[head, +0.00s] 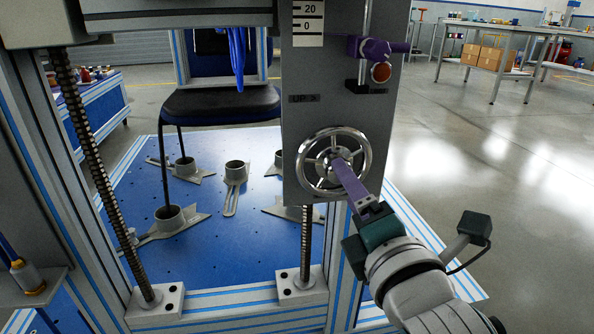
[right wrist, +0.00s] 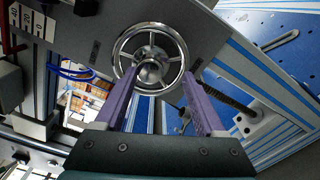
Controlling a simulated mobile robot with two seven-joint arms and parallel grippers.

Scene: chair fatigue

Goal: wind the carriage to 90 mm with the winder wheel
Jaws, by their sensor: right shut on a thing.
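The winder wheel (head: 334,160) is a chrome spoked handwheel on the lower part of a grey panel (head: 300,110); it also shows in the right wrist view (right wrist: 123,45). My right gripper (head: 340,163) comes from the lower right, its purple fingers reaching the wheel's middle. In the right wrist view the fingers (right wrist: 161,76) stand apart on either side of the hub, shut on the wheel. A white scale (head: 308,24) at the panel's top shows 20 and 0; the carriage's reading cannot be told. My left gripper is out of view.
Threaded screws (head: 92,160) run beside the frame posts. A dark chair (head: 220,104) stands over a blue base plate (head: 255,215) with several grey clamps.

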